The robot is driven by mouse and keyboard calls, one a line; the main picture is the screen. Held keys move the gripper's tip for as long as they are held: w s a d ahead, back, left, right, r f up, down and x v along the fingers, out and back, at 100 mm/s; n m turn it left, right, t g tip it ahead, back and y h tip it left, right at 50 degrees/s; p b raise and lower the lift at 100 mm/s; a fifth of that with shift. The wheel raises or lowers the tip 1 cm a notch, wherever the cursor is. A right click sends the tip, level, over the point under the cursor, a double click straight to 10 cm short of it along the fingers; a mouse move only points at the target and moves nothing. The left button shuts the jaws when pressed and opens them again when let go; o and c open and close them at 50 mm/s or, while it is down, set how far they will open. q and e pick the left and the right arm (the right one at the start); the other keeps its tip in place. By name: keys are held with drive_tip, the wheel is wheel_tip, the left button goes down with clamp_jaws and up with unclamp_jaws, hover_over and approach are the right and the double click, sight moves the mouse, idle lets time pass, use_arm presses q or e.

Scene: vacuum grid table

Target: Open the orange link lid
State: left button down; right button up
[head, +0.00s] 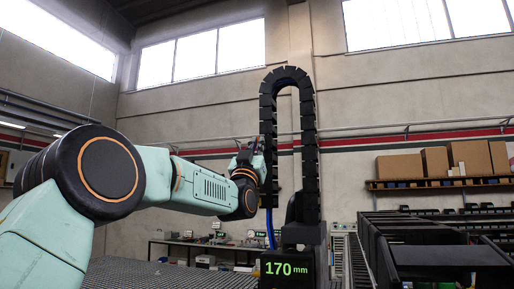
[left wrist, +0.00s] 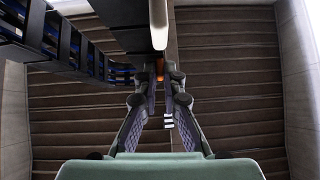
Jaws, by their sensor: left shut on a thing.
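A black cable chain (head: 287,78) rises in an upside-down U from a black stand with a green 170 mm readout (head: 286,268). My left gripper (head: 257,146) is at the left leg of the chain, at about mid-height. In the left wrist view its two fingers (left wrist: 160,82) close towards each other at the chain. A small orange piece (left wrist: 173,69), which looks like the orange link lid, shows at the fingertips, and the fingers are shut on it. Most of the lid is hidden by the fingers and dark parts. My right gripper is in neither view.
Blue cables (head: 269,228) hang beside the stand. In the left wrist view the chain (left wrist: 75,58) with blue lines runs close on the left. Dark racks (head: 420,240) stand at the right. A perforated grid table (head: 150,274) lies below my left arm.

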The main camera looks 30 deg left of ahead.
sight(271, 142)
use_arm(q)
drive_tip(key=n+g+y, duration=0.1)
drive_tip(key=y, duration=0.1)
drive_tip(key=d+n+y+b, duration=0.1)
drive_tip(key=y, duration=0.1)
drive_tip(key=g+y, duration=0.1)
drive_tip(key=y, duration=0.1)
drive_tip(key=shift+s+d+n+g, duration=0.2)
drive_tip(key=shift+s+n+g, duration=0.1)
drive_tip(key=shift+n, duration=0.1)
drive_tip(key=n+g+y+p, duration=0.1)
drive_tip(key=g+y, duration=0.2)
drive_tip(key=d+n+g+y, duration=0.1)
drive_tip(key=n+g+y, duration=0.1)
drive_tip(key=y, duration=0.1)
drive_tip(key=d+n+g+y+p, duration=0.1)
drive_tip(key=n+g+y, duration=0.1)
drive_tip(key=g+y, duration=0.1)
drive_tip(key=shift+d+r+g+p, duration=0.1)
drive_tip(key=shift+g+p, duration=0.2)
drive_tip(key=shift+p, duration=0.05)
drive_tip(key=n+g+y, duration=0.2)
drive_tip(key=g, duration=0.1)
drive_tip(key=shift+d, duration=0.3)
drive_tip(key=shift+d+n+g+y, duration=0.25)
drive_tip(key=shift+n+g+y, duration=0.4)
drive_tip(key=shift+g, duration=0.85)
drive_tip(key=shift+d+r+n+g, duration=0.15)
drive_tip(key=shift+n+g, duration=0.2)
drive_tip(key=shift+g, duration=0.55)
